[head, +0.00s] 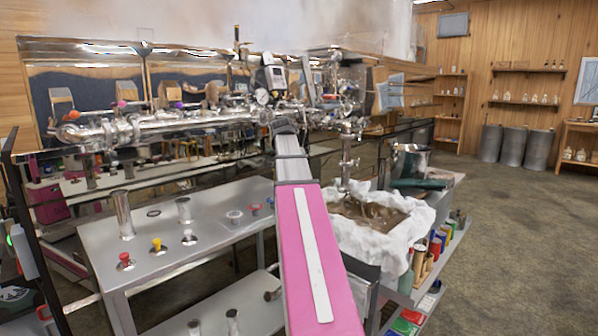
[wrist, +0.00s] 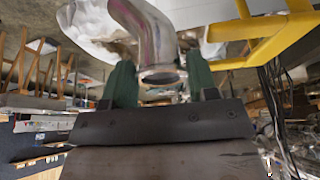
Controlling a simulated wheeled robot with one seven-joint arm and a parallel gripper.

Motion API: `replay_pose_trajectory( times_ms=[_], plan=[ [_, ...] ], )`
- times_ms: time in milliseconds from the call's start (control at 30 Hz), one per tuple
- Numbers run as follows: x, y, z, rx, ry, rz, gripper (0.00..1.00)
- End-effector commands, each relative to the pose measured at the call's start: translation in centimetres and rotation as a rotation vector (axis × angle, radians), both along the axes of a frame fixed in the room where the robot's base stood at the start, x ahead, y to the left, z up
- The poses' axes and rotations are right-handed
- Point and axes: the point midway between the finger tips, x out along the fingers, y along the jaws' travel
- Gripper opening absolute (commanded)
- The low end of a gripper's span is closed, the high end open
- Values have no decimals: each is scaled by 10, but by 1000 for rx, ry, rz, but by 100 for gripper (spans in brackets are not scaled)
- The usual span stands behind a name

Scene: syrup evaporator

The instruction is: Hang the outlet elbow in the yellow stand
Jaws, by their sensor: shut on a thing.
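In the wrist view my gripper (wrist: 160,78) has two dark green fingers, one on each side of the outlet elbow (wrist: 150,32). The elbow is a shiny curved metal pipe. It is held between the fingers, with its round open end near the gripper and its bend running up out of the top of the picture. The yellow stand (wrist: 268,38) shows at the upper right of the wrist view, apart from the elbow. In the head view my pink arm reaches forward and hides my gripper. I cannot make out the elbow or the yellow stand there.
A grey metal table (head: 190,235) with metal cylinders and coloured plugs stands left of my arm. Shiny piping (head: 180,125) runs along the back. A white cloth (head: 395,240) around a brown basin lies right of my arm. Open floor (head: 530,230) lies at the right.

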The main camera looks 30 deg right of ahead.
Motion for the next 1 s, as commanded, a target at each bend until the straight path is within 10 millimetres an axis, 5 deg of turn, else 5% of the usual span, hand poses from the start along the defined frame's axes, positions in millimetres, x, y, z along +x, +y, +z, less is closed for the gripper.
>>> replay_pose_trajectory(
  times_ms=[1000],
  plan=[
    [11,2,-1,-1,-1,-1,22]
  ],
)
